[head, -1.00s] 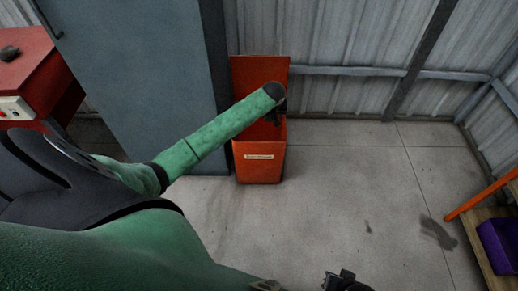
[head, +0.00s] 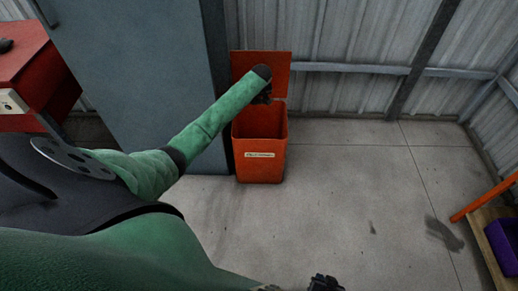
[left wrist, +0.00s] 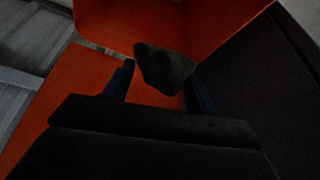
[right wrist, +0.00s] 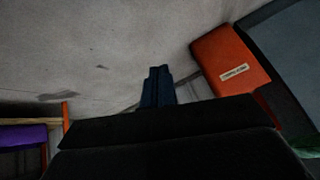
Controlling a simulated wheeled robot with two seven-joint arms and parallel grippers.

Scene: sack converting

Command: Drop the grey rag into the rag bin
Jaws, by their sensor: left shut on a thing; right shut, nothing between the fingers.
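The orange rag bin (head: 260,165) stands on the floor by the cabinet, with its lid (head: 280,72) raised at the back and a pale label on its front. My left gripper (head: 264,96) is above the back of the bin's opening, close in front of the lid. In the left wrist view, the left gripper (left wrist: 158,88) is shut on the dark grey rag (left wrist: 163,66), with orange bin surfaces around it. The rag is hard to make out in the head view. My right gripper (head: 325,284) is shut and empty at the bottom edge; its fingers also show in the right wrist view (right wrist: 158,86).
A tall blue-grey cabinet (head: 135,75) stands just left of the bin. A red unit (head: 30,70) is at the far left. A wooden shelf with a purple crate (head: 503,243) is at the right edge. The concrete floor (head: 350,190) between is clear.

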